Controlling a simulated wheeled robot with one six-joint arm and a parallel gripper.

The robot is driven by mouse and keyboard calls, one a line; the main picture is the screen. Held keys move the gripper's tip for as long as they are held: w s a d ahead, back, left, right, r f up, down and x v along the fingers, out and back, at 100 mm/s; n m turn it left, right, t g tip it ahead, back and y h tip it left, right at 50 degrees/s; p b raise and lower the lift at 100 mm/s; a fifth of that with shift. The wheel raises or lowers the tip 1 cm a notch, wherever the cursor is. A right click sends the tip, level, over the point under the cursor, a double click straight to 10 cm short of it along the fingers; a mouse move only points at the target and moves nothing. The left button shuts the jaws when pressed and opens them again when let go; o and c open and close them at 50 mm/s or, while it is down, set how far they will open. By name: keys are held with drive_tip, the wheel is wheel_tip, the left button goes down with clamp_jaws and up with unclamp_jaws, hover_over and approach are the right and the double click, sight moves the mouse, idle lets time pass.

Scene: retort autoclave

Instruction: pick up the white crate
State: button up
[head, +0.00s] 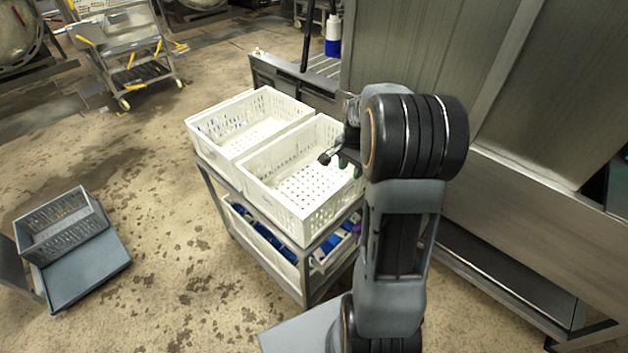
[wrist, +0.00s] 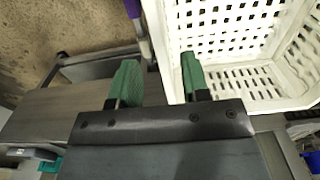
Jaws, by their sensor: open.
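Two empty white crates with perforated walls stand side by side on top of a metal cart. The left white crate (head: 222,145) is apart from my arm. The right white crate (head: 275,208) has my gripper (head: 342,162) at its right side, partly hidden by my arm. In the wrist view, my gripper (wrist: 160,78) is open, with green finger pads. The near white crate (wrist: 168,45) has its wall passing between the two pads in the picture. One pad appears on the inner side, the other outside. I cannot tell whether they touch it.
The cart (head: 222,200) holds another white crate with blue items (head: 265,238) on its lower shelf. A large metal cabinet (head: 420,50) stands to the right. A grey crate (head: 62,225) sits at left on a blue-grey platform. Floor between is clear.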

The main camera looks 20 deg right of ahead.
sight(349, 177)
drive_tip(key=shift+a+f, duration=0.1)
drive_tip(key=shift+f, duration=3.45)
clamp_jaws()
drive_tip(key=shift+r, duration=0.15)
